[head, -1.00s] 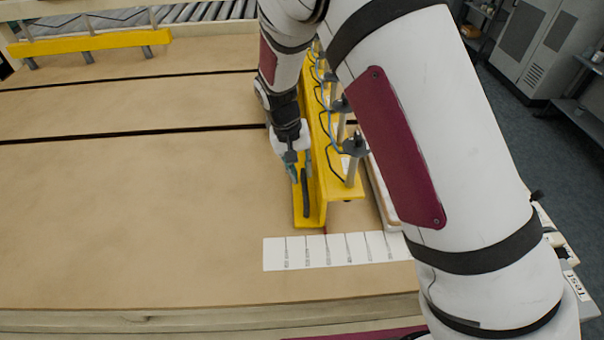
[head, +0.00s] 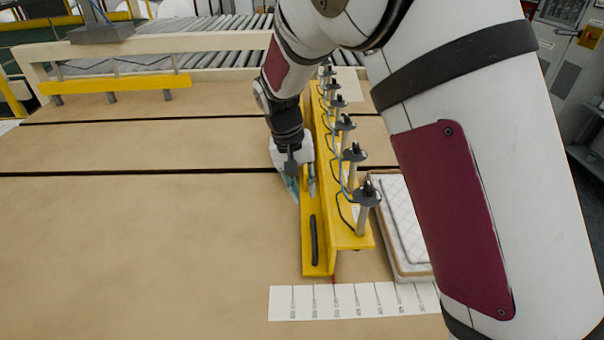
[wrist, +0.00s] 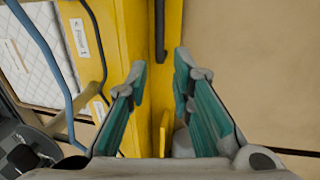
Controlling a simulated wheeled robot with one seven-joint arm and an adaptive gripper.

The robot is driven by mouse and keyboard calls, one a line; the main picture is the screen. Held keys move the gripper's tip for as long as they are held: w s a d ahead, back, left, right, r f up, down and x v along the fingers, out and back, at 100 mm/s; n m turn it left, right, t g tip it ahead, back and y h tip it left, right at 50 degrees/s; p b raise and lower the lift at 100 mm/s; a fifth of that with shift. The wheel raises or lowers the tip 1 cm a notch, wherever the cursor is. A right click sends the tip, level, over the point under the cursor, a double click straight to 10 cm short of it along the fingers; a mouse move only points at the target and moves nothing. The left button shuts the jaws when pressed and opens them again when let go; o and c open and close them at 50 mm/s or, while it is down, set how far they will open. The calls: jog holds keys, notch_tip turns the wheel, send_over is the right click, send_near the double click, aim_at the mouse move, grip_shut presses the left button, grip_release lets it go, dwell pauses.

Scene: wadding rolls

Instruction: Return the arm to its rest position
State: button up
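My gripper (head: 302,190) is over the left side of a long yellow bar (head: 318,262), beyond its black handle (head: 314,240) in the head view. In the wrist view my gripper (wrist: 161,68) has its two green-lined fingers apart with nothing held between them. The yellow bar (wrist: 108,28) runs below and between the fingers there, and the dark handle (wrist: 160,28) shows past the fingertips. My arm covers much of the right side of the head view.
Several upright posts with black knobs and cables (head: 366,195) line the bar's right side. A quilted white pad (head: 400,225) lies to the right. A white marked strip (head: 350,302) is in front. The tabletop (head: 130,245) at left is clear. A yellow rail (head: 115,84) stands at the back left.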

jog(key=s+d+r+t+y, duration=0.1)
jog(key=s+d+r, duration=0.4)
jog(key=r, duration=0.3)
jog(key=s+d+r+t+y, duration=0.1)
jog(key=s+d+r, duration=0.45)
jog(key=r, duration=0.35)
jog(key=s+d+r+t, duration=0.1)
jog(key=s+d, duration=0.2)
jog(key=s, duration=0.5)
jog(key=s+d+r+t, duration=0.2)
jog(key=s+d, duration=0.2)
jog(key=s, duration=0.3)
jog(key=shift+s+r+t, duration=0.2)
jog(key=shift+s+t, duration=0.1)
jog(key=shift+s, duration=0.1)
